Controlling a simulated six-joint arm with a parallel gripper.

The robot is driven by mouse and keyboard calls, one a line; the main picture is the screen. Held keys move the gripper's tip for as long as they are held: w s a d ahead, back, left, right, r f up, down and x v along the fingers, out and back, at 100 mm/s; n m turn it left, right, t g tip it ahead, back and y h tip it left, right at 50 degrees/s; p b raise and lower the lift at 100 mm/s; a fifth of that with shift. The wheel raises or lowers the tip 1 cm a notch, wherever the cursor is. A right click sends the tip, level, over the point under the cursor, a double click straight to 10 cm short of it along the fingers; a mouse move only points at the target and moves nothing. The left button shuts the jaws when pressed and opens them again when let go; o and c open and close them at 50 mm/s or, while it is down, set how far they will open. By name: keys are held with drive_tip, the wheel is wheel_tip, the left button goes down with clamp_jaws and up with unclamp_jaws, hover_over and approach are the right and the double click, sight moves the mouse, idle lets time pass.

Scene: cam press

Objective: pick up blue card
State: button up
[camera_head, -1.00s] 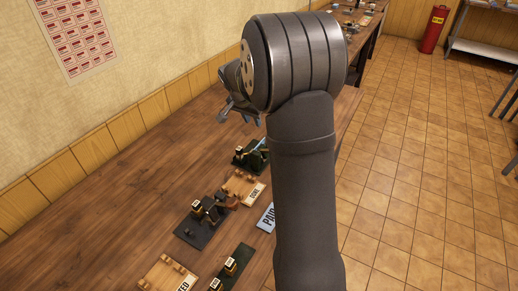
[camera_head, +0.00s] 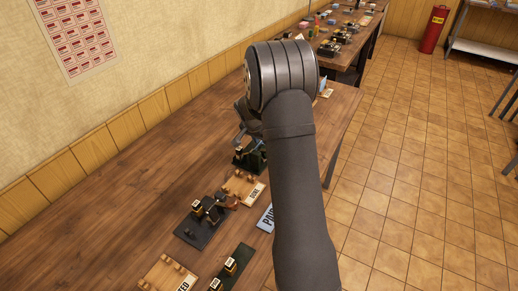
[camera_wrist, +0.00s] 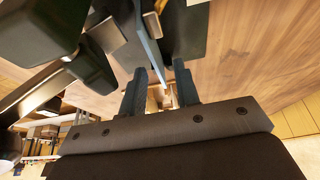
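My gripper (camera_wrist: 159,91) is open, its two dark fingers apart with a gap between them. A thin blue card (camera_wrist: 150,45), seen nearly edge-on in the wrist view, extends from the top edge down to the gap between the fingertips. I cannot tell whether either finger touches it. A dark green press (camera_head: 247,160) stands on the table; in the head view my gripper (camera_head: 241,140) is just above it. My arm hides part of the press and table there.
Beyond the press toward the camera are a wooden tray (camera_head: 241,184), a dark press base (camera_head: 196,232), a green stamp base (camera_head: 236,266) and a light blue "PAID" plate (camera_head: 265,219), partly hidden by my arm. The table's left side is clear.

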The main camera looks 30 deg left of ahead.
drive_tip(key=shift+w+f, duration=0.1)
drive_tip(key=shift+f, duration=0.15)
clamp_jaws()
drive_tip(key=r, duration=0.9)
drive_tip(key=shift+s+a+r, duration=0.1)
drive_tip(key=shift+s+r, duration=0.05)
drive_tip(key=shift+s, duration=0.05)
drive_tip(key=s+f, duration=0.1)
drive_tip(key=s, duration=1.6)
drive_tip(key=shift+f, duration=0.4)
drive_tip(key=shift+s, duration=0.1)
